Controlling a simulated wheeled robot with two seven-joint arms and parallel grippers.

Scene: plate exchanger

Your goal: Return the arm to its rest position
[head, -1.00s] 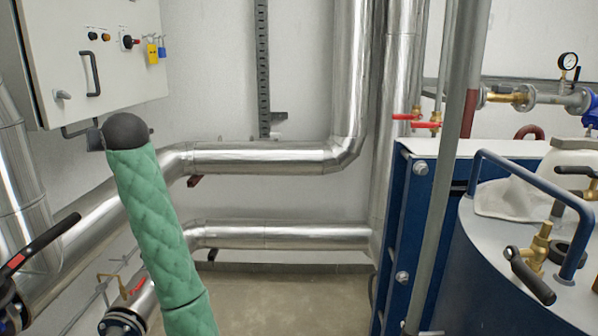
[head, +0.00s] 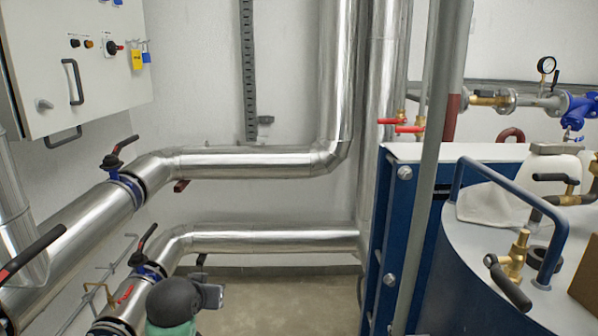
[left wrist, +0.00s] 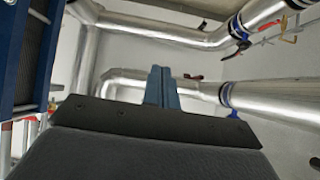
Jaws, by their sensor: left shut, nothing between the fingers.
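My left gripper (left wrist: 161,86) shows in the left wrist view as two blue-grey fingers pressed together, with nothing between them. It points at silver pipes (left wrist: 145,85) and touches nothing that I can see. In the head view, a dark rounded joint with green padding, part of my own arm, shows low at the bottom edge, left of centre. The fingers cannot be made out in the head view. My right gripper is in neither view.
Insulated pipes (head: 250,162) with black-handled valves (head: 118,160) run along the left and back wall. A control cabinet (head: 75,55) hangs upper left. A blue plate exchanger frame (head: 400,235) and a round tank (head: 500,270) stand right. Some bare floor (head: 285,295) shows between.

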